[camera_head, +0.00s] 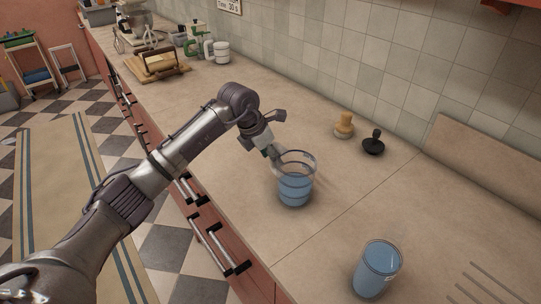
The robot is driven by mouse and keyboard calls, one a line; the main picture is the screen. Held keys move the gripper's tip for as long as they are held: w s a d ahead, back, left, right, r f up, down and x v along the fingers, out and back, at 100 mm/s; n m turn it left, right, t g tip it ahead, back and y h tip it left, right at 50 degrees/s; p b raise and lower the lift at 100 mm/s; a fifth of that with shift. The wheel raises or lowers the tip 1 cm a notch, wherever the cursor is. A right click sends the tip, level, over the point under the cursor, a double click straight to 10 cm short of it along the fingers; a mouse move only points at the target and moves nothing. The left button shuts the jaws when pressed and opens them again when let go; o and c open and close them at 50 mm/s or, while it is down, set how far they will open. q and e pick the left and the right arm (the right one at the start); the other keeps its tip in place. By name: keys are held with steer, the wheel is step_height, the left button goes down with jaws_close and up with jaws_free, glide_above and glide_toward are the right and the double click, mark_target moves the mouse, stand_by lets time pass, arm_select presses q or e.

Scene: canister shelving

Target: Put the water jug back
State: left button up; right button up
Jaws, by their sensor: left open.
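A clear jug with blue water (294,188) stands upright on the counter near the middle of the view. My left gripper (274,154) is open at the jug's upper left rim; one finger points away to the upper right. I cannot tell whether it touches the jug. A second clear vessel of blue water (378,268) stands upright at the lower right. My right gripper is not in view.
A wooden stopper-like object (344,126) and a black one (374,143) stand near the tiled wall. The counter (230,195) is clear around the jug.

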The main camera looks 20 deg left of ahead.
arm_select(q)
steer(key=b+v, duration=0.2)
steer(key=v, duration=1)
steer(key=shift+f, duration=0.1)
